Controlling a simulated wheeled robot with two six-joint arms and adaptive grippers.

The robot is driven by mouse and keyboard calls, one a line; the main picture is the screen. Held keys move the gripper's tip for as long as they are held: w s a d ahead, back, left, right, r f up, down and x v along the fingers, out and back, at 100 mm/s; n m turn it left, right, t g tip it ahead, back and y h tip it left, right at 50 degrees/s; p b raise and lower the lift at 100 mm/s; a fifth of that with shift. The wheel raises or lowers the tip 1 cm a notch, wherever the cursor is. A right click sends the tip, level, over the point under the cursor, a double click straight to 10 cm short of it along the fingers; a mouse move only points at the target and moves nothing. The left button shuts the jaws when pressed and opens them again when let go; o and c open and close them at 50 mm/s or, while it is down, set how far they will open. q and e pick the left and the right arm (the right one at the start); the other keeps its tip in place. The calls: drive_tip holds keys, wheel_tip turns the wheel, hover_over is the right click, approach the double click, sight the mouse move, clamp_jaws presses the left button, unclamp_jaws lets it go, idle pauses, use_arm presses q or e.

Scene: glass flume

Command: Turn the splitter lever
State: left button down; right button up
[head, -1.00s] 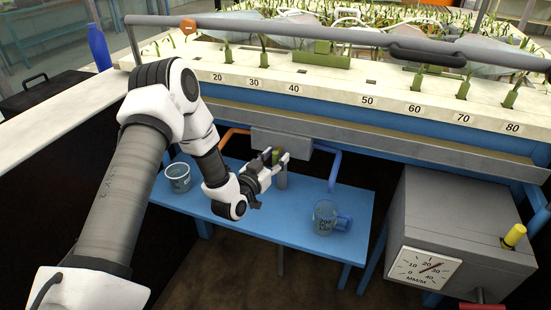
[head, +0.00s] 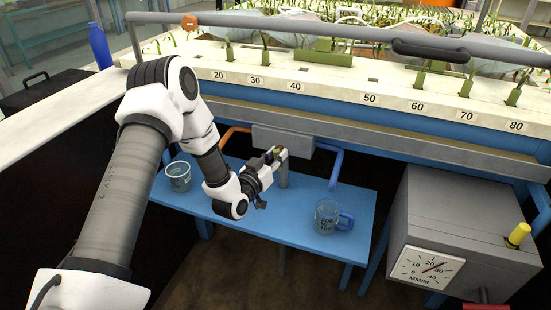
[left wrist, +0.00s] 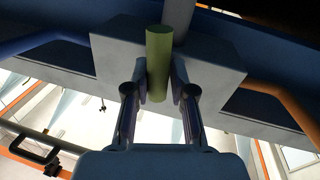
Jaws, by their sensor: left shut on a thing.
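The splitter box (head: 283,139) is a grey block under the front rail of the flume, with an orange pipe on its left and a blue pipe on its right. Its lever is a short green cylinder (left wrist: 158,65), seen clearly in the left wrist view in front of the grey box. My left gripper (head: 277,154) is shut on the lever, one finger on each side. In the head view the fingers mostly hide the lever. A grey vertical pipe stands just below the fingers. My right gripper is not in view.
A blue bench (head: 290,222) stands below, with a clear cup (head: 179,176) on its left and a glass mug (head: 326,214) with a blue handle on its right. A grey box with a dial (head: 428,268) stands at the right.

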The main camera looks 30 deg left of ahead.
use_arm(q)
drive_tip(key=n+b, duration=0.3)
drive_tip(key=shift+d+f+n+t, duration=0.2)
drive_tip(key=shift+n+t, duration=0.1)
drive_tip(key=shift+r+n+y+b, duration=0.15)
drive_tip(key=shift+n+y+b, duration=0.25)
drive_tip(key=shift+n+b, duration=0.6)
drive_tip(key=shift+r, duration=0.1)
drive_tip(key=c, duration=1.1)
unclamp_jaws()
drive_tip(key=shift+o, duration=0.2)
drive_tip(key=shift+w+d, duration=0.1)
drive_tip(key=shift+d, duration=0.1)
